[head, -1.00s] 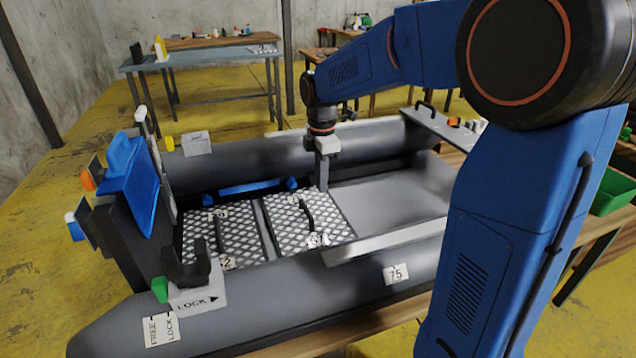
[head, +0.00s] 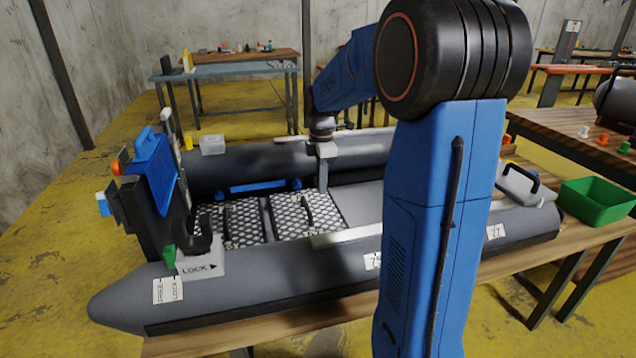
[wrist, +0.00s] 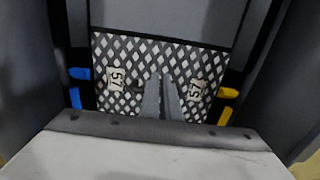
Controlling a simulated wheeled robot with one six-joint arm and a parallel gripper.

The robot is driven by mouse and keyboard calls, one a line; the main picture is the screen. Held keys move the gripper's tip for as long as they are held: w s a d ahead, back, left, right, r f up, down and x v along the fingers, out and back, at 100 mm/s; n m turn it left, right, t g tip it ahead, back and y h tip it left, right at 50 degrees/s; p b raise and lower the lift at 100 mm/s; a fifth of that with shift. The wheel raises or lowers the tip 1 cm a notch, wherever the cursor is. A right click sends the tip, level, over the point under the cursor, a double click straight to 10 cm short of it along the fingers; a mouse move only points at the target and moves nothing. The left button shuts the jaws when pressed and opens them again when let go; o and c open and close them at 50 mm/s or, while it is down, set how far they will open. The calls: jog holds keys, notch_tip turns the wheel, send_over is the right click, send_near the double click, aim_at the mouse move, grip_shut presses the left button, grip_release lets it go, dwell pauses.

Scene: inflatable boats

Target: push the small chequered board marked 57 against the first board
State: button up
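The small chequered board marked 57 (head: 325,212) lies flat on the boat floor and has a dark handle. The wrist view shows the same board (wrist: 125,55) with a 57 label on each side. The first board (head: 240,213), also chequered, lies to its left, with a narrow dark gap between them. My gripper (head: 323,188) points down at the far right corner area of the 57 board. Its grey fingers (wrist: 162,85) are close together with nothing seen between them. Whether they touch the board is unclear. The first board is hidden in the wrist view.
The grey boat tubes (head: 230,300) rise on the near and far sides. A pale bar (head: 340,238) lies along the near tube. A blue bar (head: 257,187) runs along the far side. Bare grey floor (head: 362,200) lies right of the 57 board.

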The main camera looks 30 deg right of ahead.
aim_at(322, 213)
jog(key=shift+f, duration=4)
jog(key=shift+w+a+f, duration=0.15)
jog(key=shift+w+a, duration=0.05)
jog(key=shift+a, duration=0.8)
jog(key=shift+d, duration=0.1)
jog(key=shift+s+d, duration=0.35)
jog(key=shift+d, duration=0.45)
jog(key=shift+w+d+r, duration=0.1)
jog(key=shift+w+r, duration=0.05)
jog(key=shift+r, duration=1.35)
notch_tip(322, 213, up, 6)
jog(key=shift+r, duration=0.15)
